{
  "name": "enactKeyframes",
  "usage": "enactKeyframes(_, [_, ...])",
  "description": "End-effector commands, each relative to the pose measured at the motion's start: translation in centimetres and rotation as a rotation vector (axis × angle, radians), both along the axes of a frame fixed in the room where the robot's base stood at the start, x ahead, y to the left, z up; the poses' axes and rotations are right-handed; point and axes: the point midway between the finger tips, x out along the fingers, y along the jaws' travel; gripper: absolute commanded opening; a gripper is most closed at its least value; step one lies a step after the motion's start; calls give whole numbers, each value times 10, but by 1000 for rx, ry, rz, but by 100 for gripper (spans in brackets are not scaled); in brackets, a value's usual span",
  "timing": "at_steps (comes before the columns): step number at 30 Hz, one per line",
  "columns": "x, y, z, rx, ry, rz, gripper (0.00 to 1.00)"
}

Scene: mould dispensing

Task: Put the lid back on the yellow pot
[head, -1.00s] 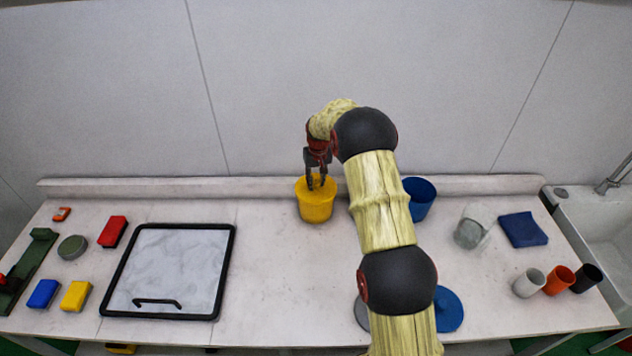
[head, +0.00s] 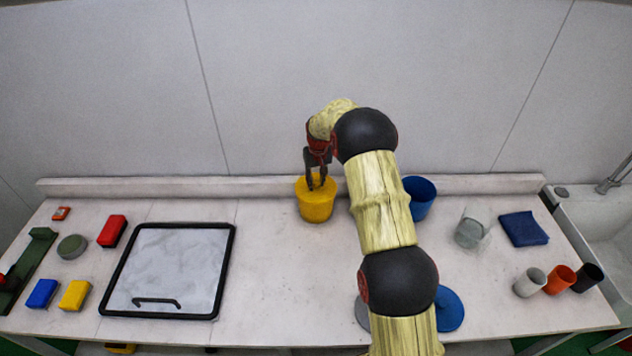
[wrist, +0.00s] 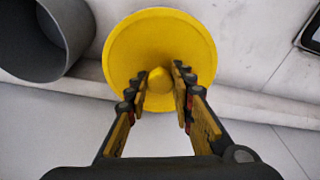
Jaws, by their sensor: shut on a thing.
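The yellow pot (head: 316,209) stands upright on the counter near the back wall. Its yellow lid (wrist: 185,45) is a round disc with a small centre knob (wrist: 159,80). In the wrist view the lid covers the pot's mouth from above, and the pot body is hidden beneath it. In the head view the lid lies at the top of the pot; I cannot tell whether it is fully seated. My gripper (head: 316,184) points down at the lid. Its fingertips (wrist: 160,88) are shut on the knob from both sides.
A grey pot (wrist: 25,45) stands close beside the yellow one, hidden by my arm in the head view. A blue pot (head: 420,197) and blue lid (head: 449,308) are to the right. A black-framed tray (head: 229,265) lies left. The counter before the yellow pot is clear.

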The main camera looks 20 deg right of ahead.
Motion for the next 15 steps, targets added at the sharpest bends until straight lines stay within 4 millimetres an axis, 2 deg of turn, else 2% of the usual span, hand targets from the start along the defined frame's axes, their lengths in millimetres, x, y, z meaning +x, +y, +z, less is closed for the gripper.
enactKeyframes(8, [0,0,0,0,0,0,0])
enactKeyframes(9, [0,0,0,0,0,0,25])
enactKeyframes(15, [0,0,0,0,0,0,37])
